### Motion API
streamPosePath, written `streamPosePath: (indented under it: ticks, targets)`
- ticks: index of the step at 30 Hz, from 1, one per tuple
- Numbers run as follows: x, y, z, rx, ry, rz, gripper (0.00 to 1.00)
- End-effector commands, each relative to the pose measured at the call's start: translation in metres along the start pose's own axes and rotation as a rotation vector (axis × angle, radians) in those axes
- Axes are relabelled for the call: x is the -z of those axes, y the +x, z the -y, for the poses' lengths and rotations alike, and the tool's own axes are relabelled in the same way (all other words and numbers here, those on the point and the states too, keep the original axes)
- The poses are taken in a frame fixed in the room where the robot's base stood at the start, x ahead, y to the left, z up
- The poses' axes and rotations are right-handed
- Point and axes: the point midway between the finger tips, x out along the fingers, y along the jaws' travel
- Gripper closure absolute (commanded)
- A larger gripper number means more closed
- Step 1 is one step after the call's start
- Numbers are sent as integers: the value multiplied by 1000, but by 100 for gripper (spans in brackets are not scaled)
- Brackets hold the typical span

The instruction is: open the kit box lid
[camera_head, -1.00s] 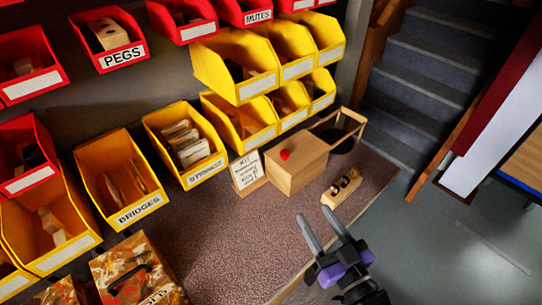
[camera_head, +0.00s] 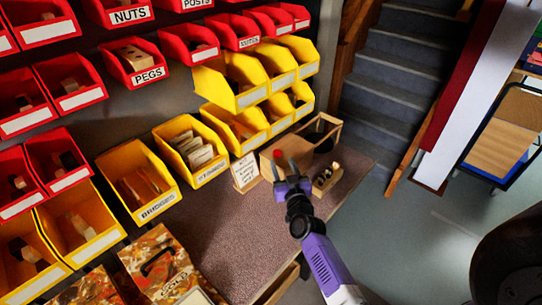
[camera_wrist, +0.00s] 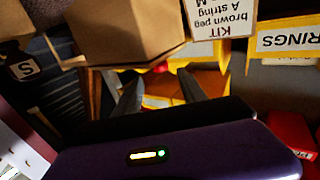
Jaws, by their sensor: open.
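The kit box (camera_head: 299,151) is a light wooden box with a red knob (camera_head: 278,154), standing at the far right end of the bench. Its lid looks closed, though my gripper hides part of it in the head view. My gripper (camera_head: 285,168) is open and empty, its fingers pointing at the box near the knob. In the wrist view the box (camera_wrist: 120,30) appears upside down at the top, with the red knob (camera_wrist: 160,67) between and beyond the open fingers (camera_wrist: 158,88). I cannot tell whether a finger touches the box.
A card (camera_head: 245,172) with kit text stands left of the box. A wooden holder (camera_head: 326,180) with dark pieces stands at its right, and an open wooden frame (camera_head: 322,128) is behind. Yellow bins (camera_head: 205,175) line the back. The bench middle (camera_head: 225,225) is clear.

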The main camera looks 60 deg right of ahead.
Motion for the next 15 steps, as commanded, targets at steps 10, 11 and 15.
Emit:
streamPosePath:
  ticks: [10, 11, 15]
  targets:
    - [-1, 45, 0, 0, -4, -1, 51]
    - [-1, 50, 0, 0, -4, -2, 51]
    - [-1, 66, 1, 1, -3, -1, 51]
